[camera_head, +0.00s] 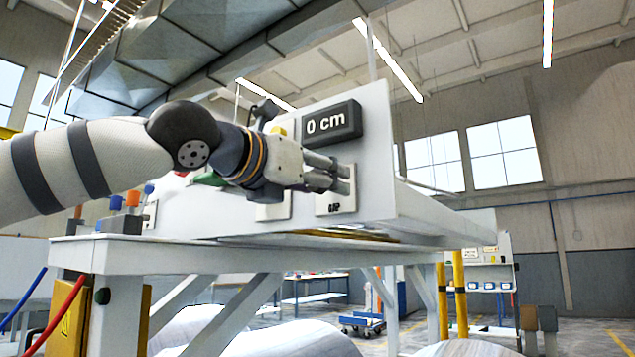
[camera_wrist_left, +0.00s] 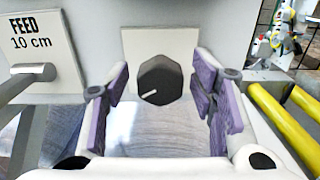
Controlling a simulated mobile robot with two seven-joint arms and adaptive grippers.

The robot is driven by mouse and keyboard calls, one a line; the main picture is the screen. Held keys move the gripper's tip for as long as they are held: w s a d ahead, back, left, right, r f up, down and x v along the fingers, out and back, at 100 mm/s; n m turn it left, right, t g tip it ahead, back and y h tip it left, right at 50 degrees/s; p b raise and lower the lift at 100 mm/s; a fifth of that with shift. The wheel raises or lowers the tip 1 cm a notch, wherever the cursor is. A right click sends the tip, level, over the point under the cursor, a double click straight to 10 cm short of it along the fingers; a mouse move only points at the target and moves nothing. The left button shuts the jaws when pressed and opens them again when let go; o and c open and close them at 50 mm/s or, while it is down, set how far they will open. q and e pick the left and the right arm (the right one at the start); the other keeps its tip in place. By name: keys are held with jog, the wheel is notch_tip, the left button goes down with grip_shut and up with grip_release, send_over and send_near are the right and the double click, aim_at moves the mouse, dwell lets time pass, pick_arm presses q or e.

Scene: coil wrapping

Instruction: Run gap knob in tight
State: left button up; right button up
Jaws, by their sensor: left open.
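The dark, faceted knob (camera_wrist_left: 159,79) sits on a pale square plate (camera_wrist_left: 150,42) in the left wrist view, with a white pointer line toward its lower left. My left gripper (camera_wrist_left: 161,82) is open, with purple-lined fingers on both sides of the knob and visible space between. A display (camera_head: 332,122) above reads "0 cm". My right gripper is in neither view.
A plate marked "FEED 10 cm" (camera_wrist_left: 35,45) with a grey lever (camera_wrist_left: 32,76) is left of the knob. Yellow bars (camera_wrist_left: 277,125) stand at the lower right. The white machine panel (camera_head: 375,125) rises behind the gripper. Blue and orange buttons (camera_head: 132,198) are at the left.

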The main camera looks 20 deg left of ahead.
pick_arm(q)
jog(key=c, duration=1.2)
jog(key=shift+m, duration=0.4)
jog(key=m, duration=0.3)
jog(key=shift+m, duration=0.4)
jog(key=m, duration=0.4)
jog(key=shift+m, duration=0.3)
jog(key=m, duration=0.7)
jog(key=shift+w, duration=0.1)
jog(key=m, duration=0.3)
jog(key=shift+m, duration=2.2)
